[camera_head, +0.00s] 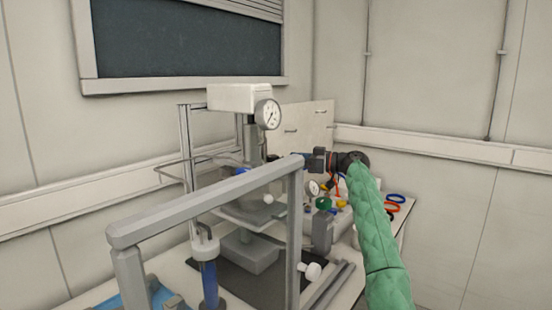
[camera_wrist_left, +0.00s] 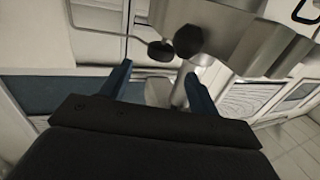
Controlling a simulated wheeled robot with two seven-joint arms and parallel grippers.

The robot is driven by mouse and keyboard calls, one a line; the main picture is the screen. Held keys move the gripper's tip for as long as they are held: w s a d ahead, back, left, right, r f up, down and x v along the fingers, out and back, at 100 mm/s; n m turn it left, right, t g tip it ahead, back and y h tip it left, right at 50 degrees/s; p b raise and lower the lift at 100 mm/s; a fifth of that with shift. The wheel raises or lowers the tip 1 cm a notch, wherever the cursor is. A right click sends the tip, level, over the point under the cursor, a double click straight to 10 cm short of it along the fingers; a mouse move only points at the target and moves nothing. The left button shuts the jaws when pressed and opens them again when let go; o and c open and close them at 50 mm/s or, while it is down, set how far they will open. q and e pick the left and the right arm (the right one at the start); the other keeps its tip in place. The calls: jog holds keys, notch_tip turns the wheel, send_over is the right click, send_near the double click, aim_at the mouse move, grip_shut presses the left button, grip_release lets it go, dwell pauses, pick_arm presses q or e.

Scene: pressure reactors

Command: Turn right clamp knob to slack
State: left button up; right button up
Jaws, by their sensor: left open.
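My left gripper (camera_wrist_left: 157,72) is open, with two blue fingers and nothing between them. In the left wrist view, a dark round knob (camera_wrist_left: 188,41) on a metal body lies just beyond the fingers, nearer the right one. It looks apart from both fingers; I cannot tell whether it is the right clamp knob. In the head view, a green-sleeved arm comes from the lower right, its gripper (camera_head: 305,157) pointing left beside the pressure reactor (camera_head: 238,97). The clamp knob cannot be made out there. My right gripper is not in view.
A dark disc (camera_wrist_left: 161,51) on a bent rod is beside the knob. A pressure gauge (camera_head: 268,114) is on the reactor. A grey frame (camera_head: 200,207) stands in front, with a white knob (camera_head: 310,271) low beside it. Coloured rings (camera_head: 394,198) lie at the table's right.

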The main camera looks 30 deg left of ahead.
aim_at(278, 157)
pick_arm(q)
jog(key=x, duration=0.5)
jog(key=shift+r+p, duration=0.1)
jog(key=shift+p, duration=0.3)
jog(key=shift+s+a, duration=0.1)
jog(key=shift+a, duration=0.45)
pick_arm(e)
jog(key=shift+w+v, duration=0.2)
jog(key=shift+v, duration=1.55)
